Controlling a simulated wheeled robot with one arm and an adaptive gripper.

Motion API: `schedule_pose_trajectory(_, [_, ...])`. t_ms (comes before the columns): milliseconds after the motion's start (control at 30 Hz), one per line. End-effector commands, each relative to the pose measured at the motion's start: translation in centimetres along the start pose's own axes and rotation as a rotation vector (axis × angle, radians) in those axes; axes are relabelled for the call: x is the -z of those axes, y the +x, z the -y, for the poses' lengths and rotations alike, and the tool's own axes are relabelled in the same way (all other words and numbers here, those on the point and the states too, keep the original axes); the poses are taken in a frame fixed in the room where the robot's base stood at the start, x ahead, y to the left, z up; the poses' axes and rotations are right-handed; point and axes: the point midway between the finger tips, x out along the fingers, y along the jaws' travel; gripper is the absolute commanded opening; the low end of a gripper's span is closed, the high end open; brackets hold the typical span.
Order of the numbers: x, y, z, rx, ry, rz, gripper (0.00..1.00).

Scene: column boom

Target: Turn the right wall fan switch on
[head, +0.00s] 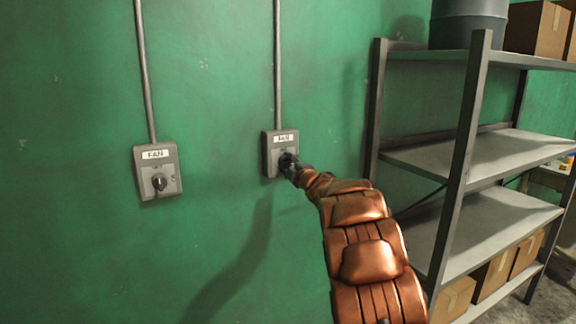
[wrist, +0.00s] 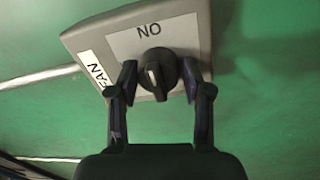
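The right fan switch (head: 267,153) is a grey box on the green wall with a white FAN label and a dark rotary knob. My gripper (head: 289,165) is at its knob and hides most of it in the head view. In the wrist view the box (wrist: 193,28) appears turned, with "ON" printed beside the black knob (wrist: 157,75), which has a pale pointer line. My gripper's two fingers (wrist: 158,85) stand on either side of the knob, with small gaps that look open. The left fan switch (head: 157,172) is a similar grey box with its own knob.
Grey conduits (head: 278,65) run up the wall from both boxes. A metal shelf unit (head: 467,150) stands to the right, with a grey drum and cardboard boxes (head: 538,28). More boxes sit on its lowest shelf. The wall between the two switches is clear.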

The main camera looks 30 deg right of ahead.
Motion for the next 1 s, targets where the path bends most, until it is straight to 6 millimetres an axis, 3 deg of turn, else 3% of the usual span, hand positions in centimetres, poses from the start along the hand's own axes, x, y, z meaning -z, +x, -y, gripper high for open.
schedule_pose_trajectory(167, [0.0, 0.0, 0.0, -0.001, -0.001, -0.001, 0.69])
schedule_pose_trajectory(567, [0.1, -0.4, -0.1, -0.001, -0.003, -0.001, 0.69])
schedule_pose_trajectory(1000, [-0.1, -5.2, -0.1, 0.0, -0.001, 0.003, 0.69])
